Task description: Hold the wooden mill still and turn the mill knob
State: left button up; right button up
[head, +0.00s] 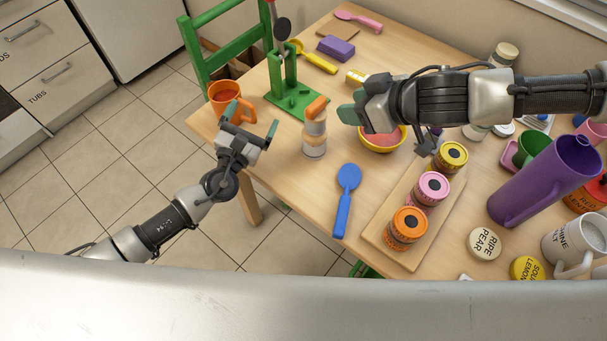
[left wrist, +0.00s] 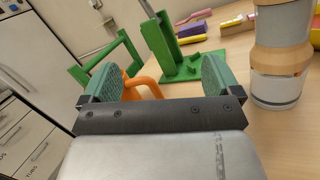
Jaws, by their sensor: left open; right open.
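The wooden mill (head: 315,138) stands upright near the left side of the table, with a pale wood and whitish body. Its orange knob (head: 316,107) sits on top. In the left wrist view the mill (left wrist: 277,88) is at the right, outside my fingers, and its top is cut off. My left gripper (head: 252,119) is open and empty, left of the mill and apart from it. In the left wrist view the left gripper (left wrist: 160,80) has its fingers wide apart. My right gripper (head: 351,106) is open, just right of the knob; whether they touch is unclear.
An orange mug (head: 222,95) stands behind my left gripper; its handle (left wrist: 143,86) shows between the fingers. A green stand (head: 290,92) is behind the mill. A yellow bowl (head: 384,145) lies below my right arm. A blue spoon (head: 345,200) lies in front.

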aim_at(312, 147)
pick_arm(q)
jog(key=s+d+f+n+y, duration=0.1)
jog(key=s+d+n, duration=0.1)
jog(key=s+d, duration=0.1)
jog(key=s+d+f+n+y, duration=0.1)
jog(key=s+d+f, duration=0.1)
jog(key=s+d, duration=0.2)
jog(key=s+d+f+n+g+y, duration=0.1)
jog(key=s+d+f+n, duration=0.1)
jog(key=s+d, duration=0.1)
jog(key=shift+s+d+f+n, duration=0.1)
jog(key=shift+s+d+n, duration=0.05)
jog(key=shift+d, duration=0.3)
jog(key=shift+s+d+n, duration=0.15)
jog(key=shift+d, duration=0.3)
jog(key=w, duration=0.3)
jog(key=w+d, duration=0.1)
jog(key=w, duration=0.6)
jog(key=shift+w+d, duration=0.2)
jog(key=shift+d, duration=0.2)
